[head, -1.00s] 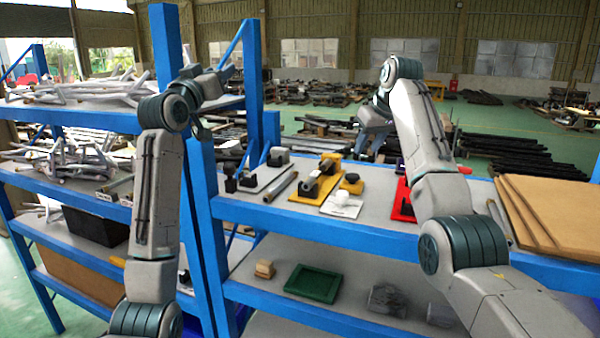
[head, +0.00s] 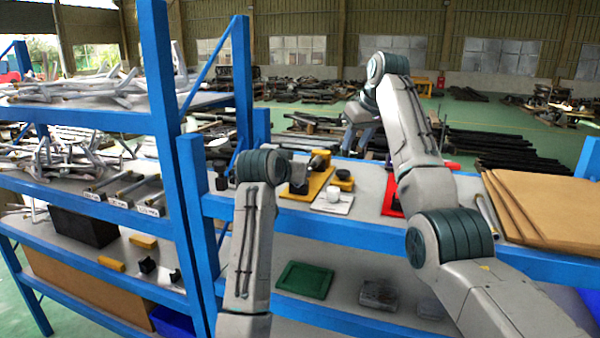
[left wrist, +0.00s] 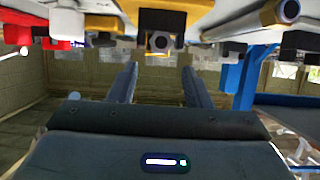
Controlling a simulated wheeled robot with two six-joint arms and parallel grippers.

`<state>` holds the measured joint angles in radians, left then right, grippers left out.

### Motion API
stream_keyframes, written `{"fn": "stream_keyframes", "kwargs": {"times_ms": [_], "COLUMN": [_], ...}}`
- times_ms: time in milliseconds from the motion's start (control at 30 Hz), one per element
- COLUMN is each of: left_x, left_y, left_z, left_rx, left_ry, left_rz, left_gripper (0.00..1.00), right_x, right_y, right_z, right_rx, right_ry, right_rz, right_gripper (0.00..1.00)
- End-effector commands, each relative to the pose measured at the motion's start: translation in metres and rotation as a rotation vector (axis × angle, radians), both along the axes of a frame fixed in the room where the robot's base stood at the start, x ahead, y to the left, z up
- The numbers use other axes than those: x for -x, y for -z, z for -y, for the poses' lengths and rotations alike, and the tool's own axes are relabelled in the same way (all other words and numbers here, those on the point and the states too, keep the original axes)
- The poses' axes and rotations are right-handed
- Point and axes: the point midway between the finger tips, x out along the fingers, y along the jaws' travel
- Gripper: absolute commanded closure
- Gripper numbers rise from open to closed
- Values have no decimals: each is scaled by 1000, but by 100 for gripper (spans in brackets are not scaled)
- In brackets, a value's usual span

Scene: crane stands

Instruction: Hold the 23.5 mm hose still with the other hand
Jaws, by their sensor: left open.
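In the head view, several short hoses with brass-coloured ends lie behind labels on the left rack (head: 127,187); I cannot read which is 23.5 mm. My left gripper (left wrist: 158,68) is open and empty in the left wrist view, below shelf-edge items. A yellow fitting with a round grey end (left wrist: 287,11) shows at its top right; I cannot tell whether it is a hose. In the head view my left arm covers the near left part of the shelf. My right gripper (head: 360,118) is over the shelf's back, its jaws too small and hidden to judge.
The blue-framed shelf holds a yellow plate with black blocks (head: 306,186), a white plate with a cup (head: 332,200), a red plate (head: 393,196) and brown boards (head: 545,205). A green tray (head: 304,280) lies below. Blue posts stand left of my left arm.

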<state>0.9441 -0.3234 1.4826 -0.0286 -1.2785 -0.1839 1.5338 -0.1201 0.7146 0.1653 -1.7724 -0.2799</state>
Motion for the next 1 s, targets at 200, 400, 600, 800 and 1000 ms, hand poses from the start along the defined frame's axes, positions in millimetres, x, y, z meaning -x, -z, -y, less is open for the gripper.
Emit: {"fn": "stream_keyframes", "kwargs": {"times_ms": [200, 400, 600, 800, 1000], "left_x": [-36, -55, -62, -62, -62], "left_y": [14, 23, 26, 26, 26], "left_z": [11, 18, 20, 20, 20], "left_rx": [-1, 0, 1, 1, 1], "left_ry": [0, 1, 0, 0, 0], "left_rz": [0, 1, 2, 2, 3], "left_gripper": [55, 55, 55, 55, 87], "right_x": [0, 0, 0, 0, 0], "right_y": [0, 0, 0, 0, 0], "right_z": [0, 0, 0, 0, 0], "right_rx": [0, 0, 0, 0, 0], "right_ry": [0, 0, 0, 0, 0], "right_rz": [0, 0, 0, 0, 0], "right_gripper": [64, 64, 64, 64, 64]}}
